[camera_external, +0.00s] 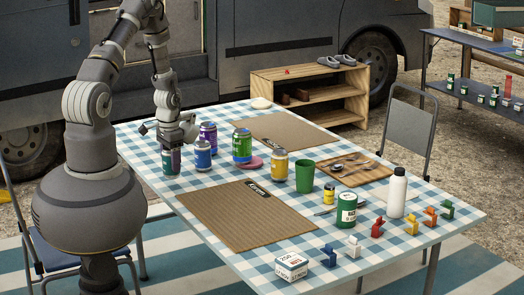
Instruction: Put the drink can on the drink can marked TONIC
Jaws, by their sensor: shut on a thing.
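My gripper (172,147) is at the left end of the table, pointing down and shut on a drink can with a teal lower part and a dark reddish upper part (171,164). The gripper hides part of the can's top. The can appears to be at table level; whether it touches the cloth is hard to tell. Close to its right stand a blue can (202,156) and a purple can (208,138). Further right are a green and blue can (242,146) and a yellow can (280,166). I cannot read TONIC on any can.
The cloth before the held can is clear.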

